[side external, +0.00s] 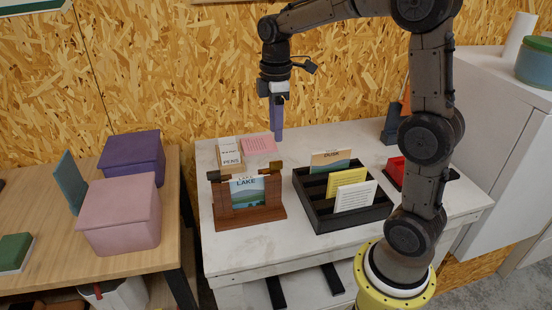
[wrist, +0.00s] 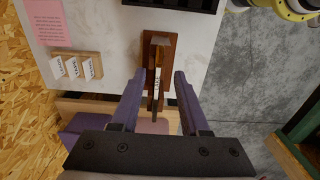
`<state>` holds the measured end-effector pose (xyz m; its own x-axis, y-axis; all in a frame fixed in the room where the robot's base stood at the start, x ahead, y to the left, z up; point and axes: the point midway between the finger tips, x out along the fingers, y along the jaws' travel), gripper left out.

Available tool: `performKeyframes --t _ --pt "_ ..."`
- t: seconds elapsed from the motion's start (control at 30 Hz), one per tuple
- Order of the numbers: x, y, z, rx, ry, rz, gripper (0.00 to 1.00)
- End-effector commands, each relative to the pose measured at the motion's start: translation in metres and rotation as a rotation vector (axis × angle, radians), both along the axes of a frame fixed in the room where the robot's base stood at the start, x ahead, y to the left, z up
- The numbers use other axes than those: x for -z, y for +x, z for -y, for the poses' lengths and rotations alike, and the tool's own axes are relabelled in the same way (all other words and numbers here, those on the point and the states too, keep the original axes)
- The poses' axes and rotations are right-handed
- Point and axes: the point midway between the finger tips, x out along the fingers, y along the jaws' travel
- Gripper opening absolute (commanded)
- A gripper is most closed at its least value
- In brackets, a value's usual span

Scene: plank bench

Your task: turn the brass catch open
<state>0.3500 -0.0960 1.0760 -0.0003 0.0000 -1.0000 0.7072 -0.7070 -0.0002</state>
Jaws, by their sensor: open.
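A brown wooden stand (side external: 250,217) with a card reading LAKE (side external: 247,193) is at the left front of the white bench. Small dark and brownish pieces sit along its top edge; I cannot tell for sure which is the brass catch. In the wrist view the stand (wrist: 168,80) is seen from above, with the card (wrist: 157,86) edge-on between my fingers in the picture. My gripper (side external: 277,138) has purple fingers and hangs high above the bench, apart from the stand. In the wrist view my gripper (wrist: 159,75) is open and empty.
A black slotted rack (side external: 340,215) with several cards stands right of the stand. A small PENS card holder (side external: 229,152) and a pink paper (side external: 259,145) lie behind. Pink (side external: 120,215) and purple (side external: 131,155) boxes are on the left wooden table.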

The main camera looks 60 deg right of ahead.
Motion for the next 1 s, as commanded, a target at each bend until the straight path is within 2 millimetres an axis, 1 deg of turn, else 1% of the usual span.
performKeyframes --t 0.03,0.3,0.4,0.5,0.7,0.93,0.97,1.0 --pt "0.012 -0.001 0.0 0.0 0.001 -0.006 0.45" --pt "0.063 -0.001 -0.001 0.0 0.001 -0.006 0.45" --pt "0.078 -0.001 0.0 0.0 0.001 -0.004 0.45" --pt "0.088 -0.001 0.0 0.0 0.001 -0.002 0.45" --pt "0.097 -0.001 0.0 0.0 0.001 -0.001 0.45" --pt "0.097 -0.001 0.0 0.0 0.0 0.0 0.45" --pt "0.097 -0.001 0.0 0.0 0.0 0.0 0.41" --pt "0.097 -0.001 0.0 0.0 0.0 0.0 0.34"
